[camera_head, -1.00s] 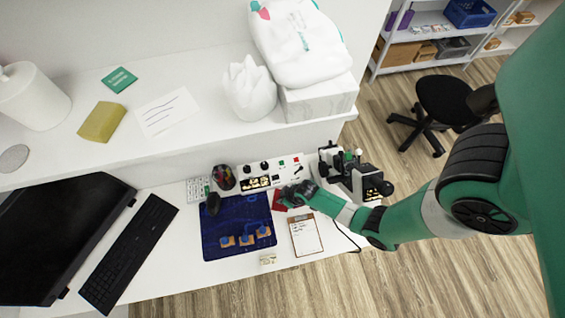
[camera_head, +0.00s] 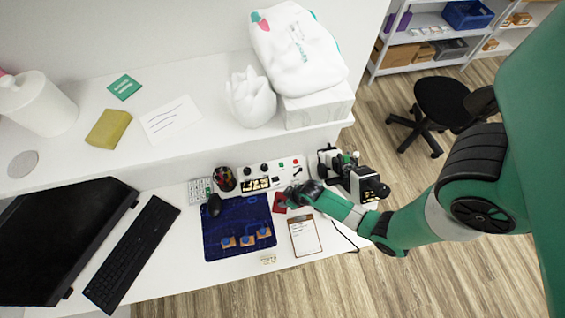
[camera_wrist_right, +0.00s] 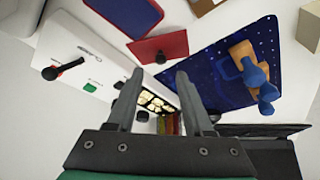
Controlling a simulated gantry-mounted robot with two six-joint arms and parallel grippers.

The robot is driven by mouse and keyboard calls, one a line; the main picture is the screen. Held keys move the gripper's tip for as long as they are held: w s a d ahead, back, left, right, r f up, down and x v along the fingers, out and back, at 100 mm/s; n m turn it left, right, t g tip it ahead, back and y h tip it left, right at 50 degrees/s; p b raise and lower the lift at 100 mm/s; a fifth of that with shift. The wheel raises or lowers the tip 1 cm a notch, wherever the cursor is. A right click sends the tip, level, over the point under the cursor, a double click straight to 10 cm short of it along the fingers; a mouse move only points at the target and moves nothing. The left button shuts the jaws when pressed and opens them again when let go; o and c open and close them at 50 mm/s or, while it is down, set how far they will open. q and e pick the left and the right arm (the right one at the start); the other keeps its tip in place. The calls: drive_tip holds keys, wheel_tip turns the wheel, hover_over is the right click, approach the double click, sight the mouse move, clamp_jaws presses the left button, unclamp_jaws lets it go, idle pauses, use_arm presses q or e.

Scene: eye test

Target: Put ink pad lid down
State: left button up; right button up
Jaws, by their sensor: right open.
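The red ink pad lid (camera_head: 279,203) lies on the white desk beside the blue mat's right edge. In the right wrist view the lid (camera_wrist_right: 174,46) is a flat red rectangle with a small dark knob, and it is not between the fingers. The ink pad (camera_wrist_right: 128,12), blue with a red rim, lies apart from it at the top of that view. My right gripper (camera_head: 293,194) is just beside the lid in the head view. In the wrist view the right gripper (camera_wrist_right: 160,72) is open and empty. My left gripper is not in view.
The dark blue mat (camera_head: 222,218) carries several blue-handled wooden stamps. A white control box (camera_head: 283,171) stands behind, with a black-and-white machine (camera_head: 367,181) to its right. A clipboard (camera_head: 305,237) lies in front. A keyboard (camera_head: 132,254) is at the left.

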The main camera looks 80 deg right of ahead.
drive_tip(key=p+v, duration=0.4)
drive_tip(key=v, duration=0.4)
drive_tip(key=shift+p, duration=0.35)
drive_tip(key=shift+r, duration=0.1)
